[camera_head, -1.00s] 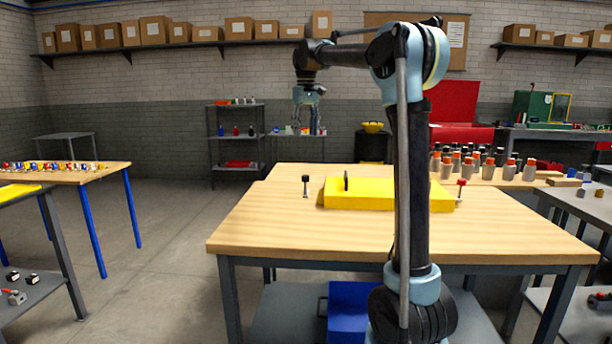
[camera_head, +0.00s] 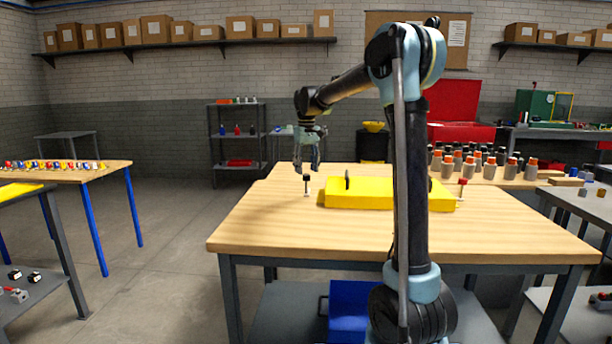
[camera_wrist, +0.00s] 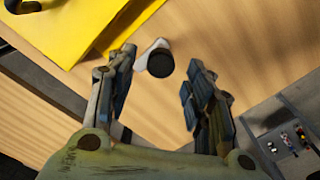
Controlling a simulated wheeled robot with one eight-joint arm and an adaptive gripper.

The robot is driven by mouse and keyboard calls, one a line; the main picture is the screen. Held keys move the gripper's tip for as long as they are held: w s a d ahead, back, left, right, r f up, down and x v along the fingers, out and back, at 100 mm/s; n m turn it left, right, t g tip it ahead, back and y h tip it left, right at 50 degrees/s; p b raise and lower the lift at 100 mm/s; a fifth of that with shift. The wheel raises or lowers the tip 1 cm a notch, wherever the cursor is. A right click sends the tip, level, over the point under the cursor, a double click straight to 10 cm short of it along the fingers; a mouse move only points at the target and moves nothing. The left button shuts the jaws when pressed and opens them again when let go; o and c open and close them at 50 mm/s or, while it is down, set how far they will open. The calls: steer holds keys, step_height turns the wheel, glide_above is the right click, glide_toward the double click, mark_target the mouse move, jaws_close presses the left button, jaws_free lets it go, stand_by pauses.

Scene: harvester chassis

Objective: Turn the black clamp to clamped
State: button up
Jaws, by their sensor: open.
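The black clamp (camera_head: 306,178) stands upright on the wooden table, left of the yellow block, with a black knob on a light stem. In the wrist view its round black knob (camera_wrist: 160,62) and pale base show between and just beyond my fingertips. My gripper (camera_head: 307,168) is open and points down at the clamp, close to its knob in the head view. The wrist view shows the fingers (camera_wrist: 160,72) apart with nothing held. I cannot tell whether a finger touches the knob.
A yellow block (camera_head: 375,196) with a black handle (camera_head: 347,180) lies right of the clamp. A red-topped clamp (camera_head: 462,186) stands at the block's right end. The table's front (camera_head: 290,235) is clear. Several bottles (camera_head: 485,160) stand behind at the right.

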steer(key=shift+f, duration=1.35)
steer(key=c, duration=1.1)
